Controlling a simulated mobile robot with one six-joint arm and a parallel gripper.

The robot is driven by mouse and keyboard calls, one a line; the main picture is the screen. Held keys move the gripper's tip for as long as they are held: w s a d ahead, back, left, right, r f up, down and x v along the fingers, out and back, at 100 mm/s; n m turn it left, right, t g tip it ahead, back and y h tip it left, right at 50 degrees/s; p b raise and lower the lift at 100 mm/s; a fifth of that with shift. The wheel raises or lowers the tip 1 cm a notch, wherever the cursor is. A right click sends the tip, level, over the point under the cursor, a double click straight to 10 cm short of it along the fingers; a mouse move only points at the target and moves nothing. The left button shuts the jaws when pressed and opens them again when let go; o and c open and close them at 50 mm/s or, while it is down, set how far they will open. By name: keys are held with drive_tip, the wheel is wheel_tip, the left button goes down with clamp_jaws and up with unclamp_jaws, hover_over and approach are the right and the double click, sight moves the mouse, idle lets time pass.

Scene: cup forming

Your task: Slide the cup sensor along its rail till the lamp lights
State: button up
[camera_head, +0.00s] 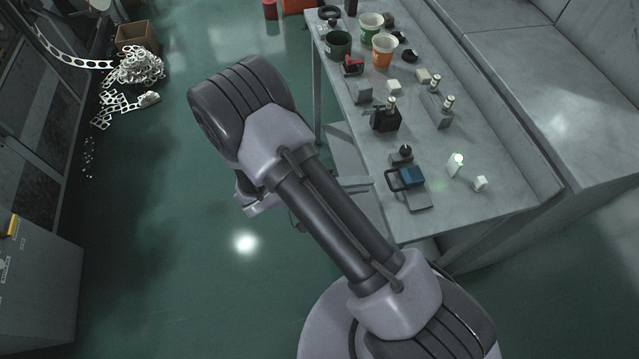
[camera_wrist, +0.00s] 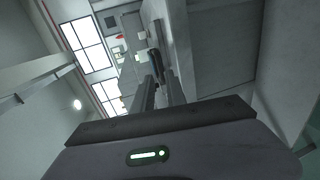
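A blue block with a black loop handle (camera_head: 410,177) sits on a dark plate on the bench; I take it for the cup sensor on its rail, though the rail is not clear. A small pale post with a slight green tint (camera_head: 456,164) stands to its right and may be the lamp; I cannot tell whether it is lit. My gripper (camera_head: 371,184) is partly hidden by my arm, left of the block and apart from it. In the wrist view my gripper (camera_wrist: 159,80) has its two fingers apart with nothing held, and a dark blue piece (camera_wrist: 155,58) shows beyond them.
A black knob on a grey base (camera_head: 401,155) stands just behind the blue block. A white cube (camera_head: 480,183) lies to the right. Green and orange cups (camera_head: 383,50) and several small fixtures stand farther back. The bench's front right corner is clear.

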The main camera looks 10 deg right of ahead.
drive_tip(key=p+v, duration=0.1)
drive_tip(key=v, duration=1)
drive_tip(key=shift+a+p, duration=0.2)
drive_tip(key=shift+p, duration=0.15)
